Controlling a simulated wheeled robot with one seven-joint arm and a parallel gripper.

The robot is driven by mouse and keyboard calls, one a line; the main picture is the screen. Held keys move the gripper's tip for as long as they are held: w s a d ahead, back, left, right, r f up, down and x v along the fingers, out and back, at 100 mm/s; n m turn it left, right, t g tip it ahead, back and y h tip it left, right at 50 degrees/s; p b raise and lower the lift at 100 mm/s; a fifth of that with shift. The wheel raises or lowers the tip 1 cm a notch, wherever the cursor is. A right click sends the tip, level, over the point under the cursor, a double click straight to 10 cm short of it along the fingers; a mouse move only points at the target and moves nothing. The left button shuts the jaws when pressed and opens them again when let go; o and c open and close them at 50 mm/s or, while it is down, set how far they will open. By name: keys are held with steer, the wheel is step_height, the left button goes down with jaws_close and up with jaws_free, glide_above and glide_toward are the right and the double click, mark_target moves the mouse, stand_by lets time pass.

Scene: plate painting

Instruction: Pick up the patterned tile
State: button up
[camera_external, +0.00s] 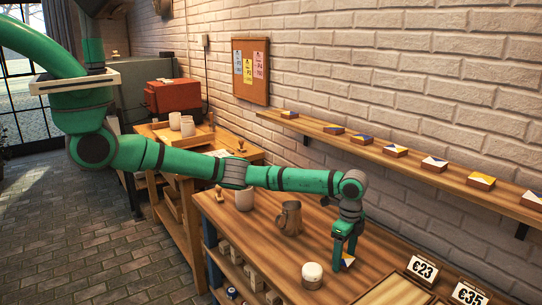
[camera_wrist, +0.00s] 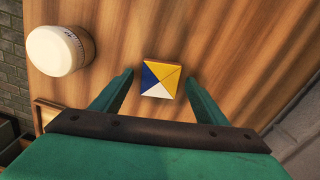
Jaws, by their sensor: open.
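The patterned tile (camera_wrist: 161,79) lies on the wooden table, its square face split into yellow, blue and white triangles. In the external view the tile (camera_external: 348,261) is partly hidden by my gripper (camera_external: 344,264). My gripper points down close above the table. In the wrist view the gripper (camera_wrist: 158,84) is open, with one green finger on each side of the tile. Gaps show between both fingers and the tile, so I see no contact.
A white lidded jar (camera_external: 312,275) stands left of my gripper. Price signs (camera_external: 423,269) stand at the front right. A wall shelf (camera_external: 365,147) holds several similar tiles.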

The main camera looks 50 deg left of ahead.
steer(key=c, duration=1.2)
steer(key=shift+r, duration=0.1)
